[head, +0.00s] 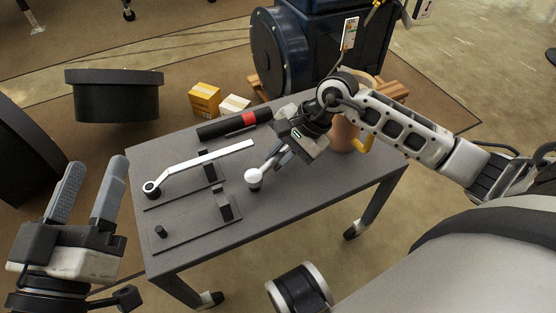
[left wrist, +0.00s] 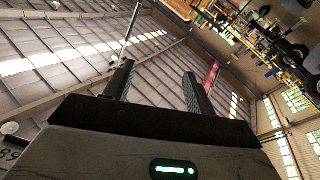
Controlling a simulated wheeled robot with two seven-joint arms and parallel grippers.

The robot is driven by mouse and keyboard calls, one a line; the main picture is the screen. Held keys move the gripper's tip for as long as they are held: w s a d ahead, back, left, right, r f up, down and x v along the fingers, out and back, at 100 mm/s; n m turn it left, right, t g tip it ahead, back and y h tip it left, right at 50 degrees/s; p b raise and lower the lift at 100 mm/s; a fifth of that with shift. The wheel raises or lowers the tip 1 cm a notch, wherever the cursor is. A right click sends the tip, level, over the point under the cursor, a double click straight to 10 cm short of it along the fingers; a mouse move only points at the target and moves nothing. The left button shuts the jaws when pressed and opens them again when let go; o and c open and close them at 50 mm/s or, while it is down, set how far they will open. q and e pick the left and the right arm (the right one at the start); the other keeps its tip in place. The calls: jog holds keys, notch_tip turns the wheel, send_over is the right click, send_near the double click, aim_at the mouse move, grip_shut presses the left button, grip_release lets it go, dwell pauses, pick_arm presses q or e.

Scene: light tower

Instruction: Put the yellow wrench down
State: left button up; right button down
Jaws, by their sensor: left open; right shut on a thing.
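My right gripper (head: 281,156) is shut on a pale tool with a round white end (head: 254,177), low over the middle of the grey table (head: 310,190). The round end is close to a black upright bracket; I cannot tell whether it touches the table. No clearly yellow wrench shows. A silver wrench (head: 205,165) with a ring end lies on a black holder to the left. My left gripper (head: 92,172) is open and empty, left of the table; its fingers also show in the left wrist view (left wrist: 157,88), pointing at the roof.
A second black holder (head: 195,228) with a peg lies at the front left. A black cylinder with a red band (head: 235,123) lies at the back. A brown container (head: 343,135) with a yellow part beside it stands behind my right gripper. The front right tabletop is clear.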

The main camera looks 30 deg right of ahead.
pick_arm(q)
jog(key=shift+w+r, duration=0.1)
jog(key=shift+r, duration=0.15)
pick_arm(e)
jog(key=shift+f, duration=0.3)
pick_arm(q)
jog(key=shift+m, duration=0.3)
pick_arm(e)
jog(key=shift+f, duration=0.1)
pick_arm(q)
jog(key=shift+r, duration=0.2)
pick_arm(e)
jog(key=c, duration=1.7)
grip_release()
jog(key=p+v, duration=0.2)
jog(key=v, duration=0.4)
jog(key=shift+d+r+p, duration=0.1)
jog(key=shift+r+p, duration=0.2)
pick_arm(q)
jog(key=shift+s+d+f+n+g+y+p, duration=0.1)
jog(key=shift+s+f+n+g+y+p, duration=0.25)
jog(key=shift+f, duration=0.5)
jog(key=shift+s+d+f+n+g+y+p, duration=0.1)
jog(key=shift+s+f+n+g, duration=0.35)
jog(key=shift+f+g, duration=0.3)
jog(key=shift+s+d+f+n+g+y+p, duration=0.1)
jog(key=shift+s+f+n+g+y+p, duration=0.25)
jog(key=shift+f, duration=0.55)
pick_arm(e)
jog(key=shift+v, duration=2.75)
